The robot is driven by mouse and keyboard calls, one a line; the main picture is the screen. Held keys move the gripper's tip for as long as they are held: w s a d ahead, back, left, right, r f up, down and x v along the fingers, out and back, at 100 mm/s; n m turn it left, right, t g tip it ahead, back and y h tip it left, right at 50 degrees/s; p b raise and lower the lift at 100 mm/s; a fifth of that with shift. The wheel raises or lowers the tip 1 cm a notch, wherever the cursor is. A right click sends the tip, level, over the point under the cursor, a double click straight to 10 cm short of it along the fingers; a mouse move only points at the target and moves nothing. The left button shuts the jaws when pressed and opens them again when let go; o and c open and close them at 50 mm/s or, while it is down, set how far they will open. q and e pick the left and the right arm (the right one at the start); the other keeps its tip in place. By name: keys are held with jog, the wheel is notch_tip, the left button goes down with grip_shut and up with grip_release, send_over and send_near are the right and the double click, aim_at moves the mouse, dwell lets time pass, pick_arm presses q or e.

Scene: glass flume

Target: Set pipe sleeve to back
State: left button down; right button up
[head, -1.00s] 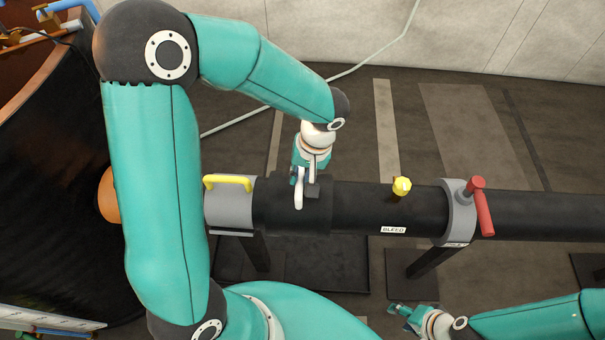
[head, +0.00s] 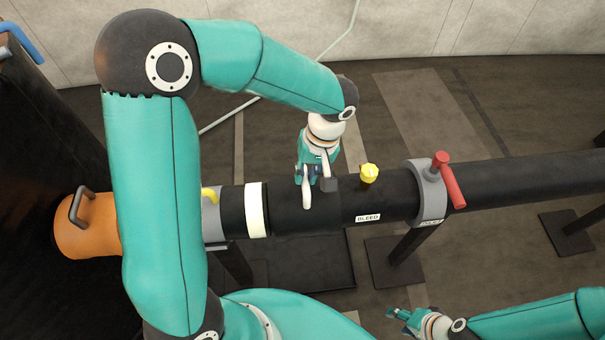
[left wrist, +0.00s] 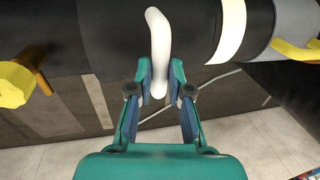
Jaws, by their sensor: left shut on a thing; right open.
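The pipe sleeve (head: 288,222) is a wider black collar around the black pipe, with a white curved handle (head: 306,193) on it. It sits just left of the BLEED label (head: 368,218). My left gripper (head: 317,174) is shut on the handle from the far side. In the left wrist view the handle (left wrist: 156,40) stands between the two fingers (left wrist: 160,88). A cream ring (head: 257,210) shows on the pipe left of the sleeve; it also shows in the left wrist view (left wrist: 229,28). My right gripper (head: 400,314) is open and empty, low in the picture, away from the pipe.
A yellow knob (head: 369,173) stands on the pipe right of the sleeve. Further right are a grey clamp (head: 431,195) and a red lever (head: 450,182). On the left are a grey collar (head: 212,222) with a yellow handle and an orange end (head: 90,228).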

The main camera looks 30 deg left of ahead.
pick_arm(q)
jog(key=shift+w+d, duration=0.2)
jog(key=c, duration=1.1)
grip_release()
jog(key=shift+w+d, duration=0.1)
jog(key=v, duration=1.2)
jog(key=shift+s, duration=0.25)
